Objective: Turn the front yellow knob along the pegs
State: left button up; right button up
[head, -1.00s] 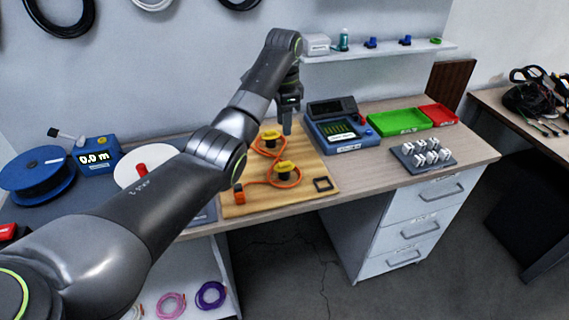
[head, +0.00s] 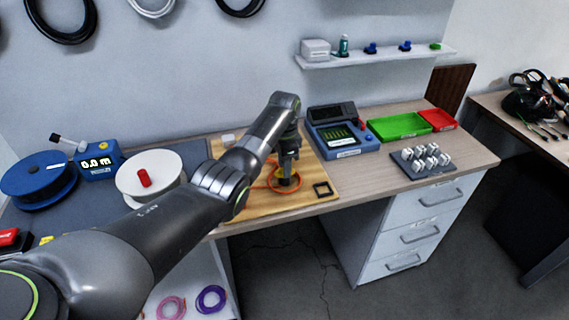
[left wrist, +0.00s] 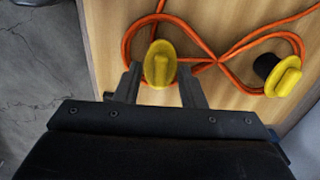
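The front yellow knob (left wrist: 160,64) sits on a dark peg on the wooden board (head: 307,199), and my left gripper (left wrist: 161,86) is over it. In the left wrist view the two fingers are apart, one on each side of the knob's near end, with a gap showing on both sides. In the head view the left gripper (head: 287,172) points down and mostly covers this knob. An orange cable (left wrist: 127,45) loops around the peg. A second yellow knob (left wrist: 286,78) on a black post stands at right in the wrist view; my arm hides it in the head view. My right gripper is not in view.
A blue tester (head: 341,138), a green tray (head: 398,126), a red tray (head: 438,119) and a grey block rack (head: 425,162) stand further right. A white spool (head: 165,165) stands left.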

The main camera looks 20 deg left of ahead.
pick_arm(q)
grip_shut()
jog(key=shift+r, duration=0.1)
jog(key=n+p, duration=0.2)
jog(key=shift+r+n, duration=0.1)
jog(key=shift+n, duration=0.3)
jog(key=n+p, duration=0.1)
jog(key=n, duration=0.2)
jog(key=shift+p, duration=0.4)
jog(key=n+p, duration=0.1)
jog(key=n, duration=0.5)
jog(key=n+p, duration=0.1)
jog(key=n, duration=0.5)
jog(key=shift+w, duration=0.1)
